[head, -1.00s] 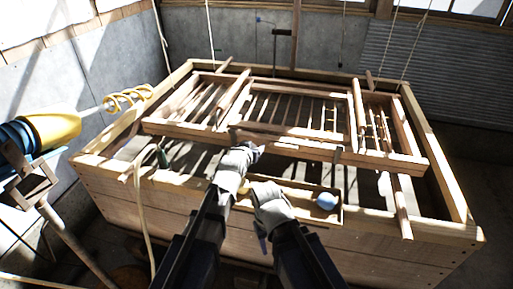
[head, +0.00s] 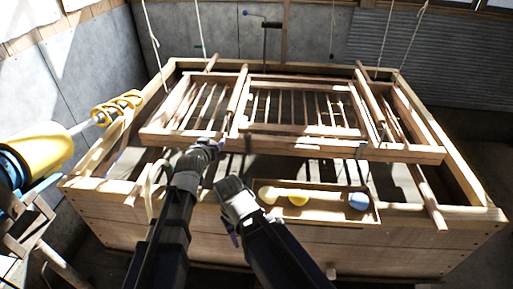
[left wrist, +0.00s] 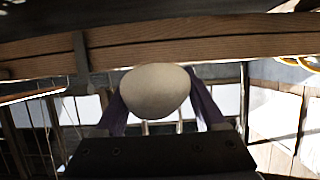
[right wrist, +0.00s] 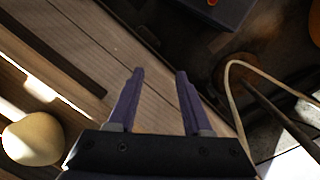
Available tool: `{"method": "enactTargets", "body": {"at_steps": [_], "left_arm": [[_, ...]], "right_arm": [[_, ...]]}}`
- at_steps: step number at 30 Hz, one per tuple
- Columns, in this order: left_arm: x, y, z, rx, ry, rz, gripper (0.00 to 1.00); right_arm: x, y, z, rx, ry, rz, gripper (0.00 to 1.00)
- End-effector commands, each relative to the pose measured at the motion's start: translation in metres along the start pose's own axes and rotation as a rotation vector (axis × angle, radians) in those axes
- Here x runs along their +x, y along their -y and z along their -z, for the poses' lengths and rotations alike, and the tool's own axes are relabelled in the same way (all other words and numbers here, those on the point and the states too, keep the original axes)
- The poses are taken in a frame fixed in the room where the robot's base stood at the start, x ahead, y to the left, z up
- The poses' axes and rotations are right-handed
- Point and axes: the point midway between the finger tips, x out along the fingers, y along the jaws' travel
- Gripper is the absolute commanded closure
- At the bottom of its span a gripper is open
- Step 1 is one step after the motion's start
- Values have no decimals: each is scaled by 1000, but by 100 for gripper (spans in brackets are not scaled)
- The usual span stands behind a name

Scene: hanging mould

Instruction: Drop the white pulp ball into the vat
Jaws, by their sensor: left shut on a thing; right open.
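The vat (head: 330,240) is a large wooden box with a dark inside, filling the middle of the head view. My left gripper (head: 214,149) is over the vat's near side, close to the front beam of the hanging mould (head: 300,147). In the left wrist view, my left gripper (left wrist: 160,95) is shut on a pale, off-white ball (left wrist: 155,90), the white pulp ball. The head view hides this ball behind the hand. My right gripper (head: 232,228) is low at the vat's front wall. The right wrist view shows its fingers (right wrist: 160,73) apart and empty.
A shallow wooden tray (head: 330,216) at the vat's front rim holds a cream ball (head: 267,194), a yellow ball (head: 298,198) and a blue ball (head: 359,201). Ropes hang above the mould. A yellow-and-blue device with a coil (head: 45,148) stands left. Dark gaps show between tray and mould.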

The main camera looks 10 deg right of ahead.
Motion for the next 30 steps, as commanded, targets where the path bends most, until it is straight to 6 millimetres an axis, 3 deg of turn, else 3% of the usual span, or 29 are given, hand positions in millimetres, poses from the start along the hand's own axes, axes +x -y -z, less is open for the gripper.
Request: {"method": "enactTargets", "body": {"at_steps": [8,22,30], "left_arm": [[3,0,-8,0,0,0,88],[22,0,-52,0,-1,0,88],[23,0,-55,0,-1,0,88]], "right_arm": [[8,1,0,0,0,0,50],[57,5,3,0,0,0,50],[60,6,4,-1,0,0,50]]}}
